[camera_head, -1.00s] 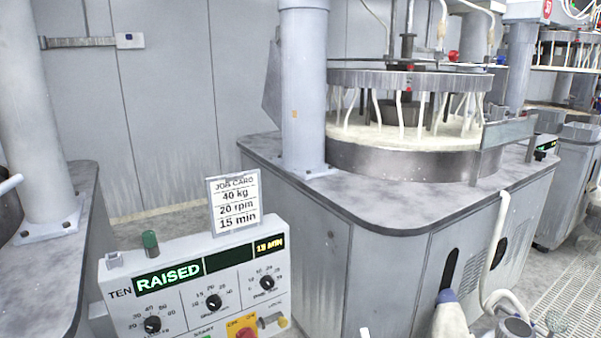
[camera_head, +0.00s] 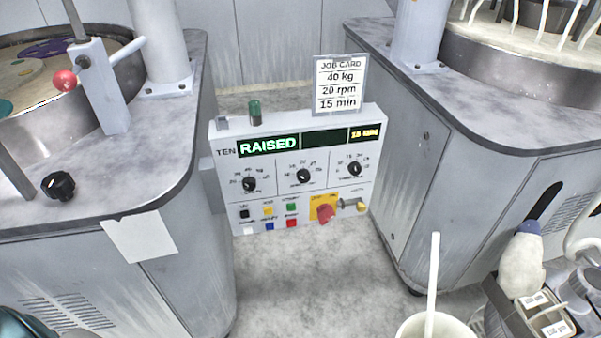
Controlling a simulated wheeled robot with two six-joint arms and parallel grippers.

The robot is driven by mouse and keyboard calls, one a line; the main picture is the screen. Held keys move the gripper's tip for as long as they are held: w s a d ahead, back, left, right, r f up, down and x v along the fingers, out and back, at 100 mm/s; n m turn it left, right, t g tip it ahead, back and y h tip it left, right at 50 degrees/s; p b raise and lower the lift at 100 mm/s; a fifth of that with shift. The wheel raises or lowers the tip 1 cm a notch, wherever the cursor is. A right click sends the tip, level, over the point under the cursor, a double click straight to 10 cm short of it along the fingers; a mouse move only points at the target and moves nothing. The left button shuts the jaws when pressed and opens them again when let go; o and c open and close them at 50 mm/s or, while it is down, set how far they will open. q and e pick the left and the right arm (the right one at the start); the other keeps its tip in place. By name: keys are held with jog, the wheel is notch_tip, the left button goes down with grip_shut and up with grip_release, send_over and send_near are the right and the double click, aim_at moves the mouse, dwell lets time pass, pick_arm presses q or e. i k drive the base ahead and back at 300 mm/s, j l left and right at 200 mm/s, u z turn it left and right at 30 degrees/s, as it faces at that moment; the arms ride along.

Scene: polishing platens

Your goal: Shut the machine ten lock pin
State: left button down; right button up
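The machine ten control panel (camera_head: 290,165) stands in the middle of the head view, between two grey machines. Its display (camera_head: 268,145) reads RAISED in green, beside the label TEN. At the panel's lower right, a metal pin with a yellow knob (camera_head: 361,204) sticks out sideways, just right of a red knob (camera_head: 325,213) on a yellow plate. I cannot tell from this distance whether the pin is in or out. Neither of my grippers is recognisable in the view.
A job card (camera_head: 340,84) stands on the panel. A white bucket (camera_head: 436,326) and a bottle caddy (camera_head: 545,310) are at lower right. Floor below the panel is clear.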

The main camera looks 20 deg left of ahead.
aim_at(63, 81)
jog(key=u, duration=1.65)
